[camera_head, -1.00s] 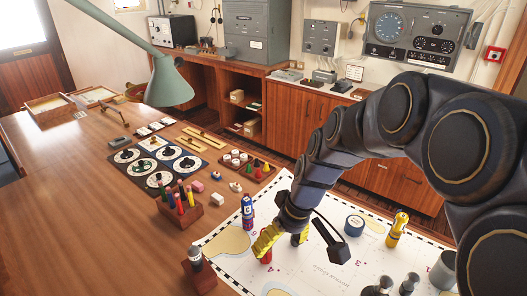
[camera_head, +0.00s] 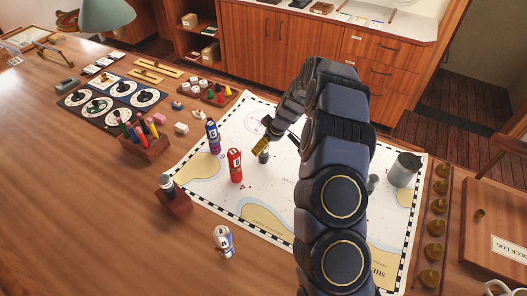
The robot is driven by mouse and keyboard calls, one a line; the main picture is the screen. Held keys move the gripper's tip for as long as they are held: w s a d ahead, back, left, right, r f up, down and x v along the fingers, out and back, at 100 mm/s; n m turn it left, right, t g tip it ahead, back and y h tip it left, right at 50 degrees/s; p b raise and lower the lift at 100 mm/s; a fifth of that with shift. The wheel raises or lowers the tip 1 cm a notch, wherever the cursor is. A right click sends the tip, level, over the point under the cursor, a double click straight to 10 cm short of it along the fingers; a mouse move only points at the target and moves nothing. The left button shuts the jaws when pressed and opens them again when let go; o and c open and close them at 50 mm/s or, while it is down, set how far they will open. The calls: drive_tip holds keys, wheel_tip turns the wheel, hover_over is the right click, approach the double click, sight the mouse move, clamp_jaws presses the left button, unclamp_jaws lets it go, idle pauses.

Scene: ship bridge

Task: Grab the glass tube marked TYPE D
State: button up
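Several small labelled tubes stand upright. A blue one (camera_head: 213,137) and a red one (camera_head: 235,165) stand on the chart (camera_head: 205,170), left of my gripper. The label lettering is too small for me to tell which is TYPE D. My gripper (camera_head: 261,147) is low over the chart, right of the red tube, with its yellow fingers partly seen. A small dark round object (camera_head: 263,157) is just below the fingers; I cannot tell whether they touch. My arm hides the chart's middle.
A rack of brass pieces (camera_head: 433,253) lies further right. The front left wood is clear.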

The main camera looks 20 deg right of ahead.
drive_tip(key=shift+x, duration=2.55)
drive_tip(key=shift+w+r, duration=0.1)
drive_tip(key=shift+w, duration=0.05)
clamp_jaws()
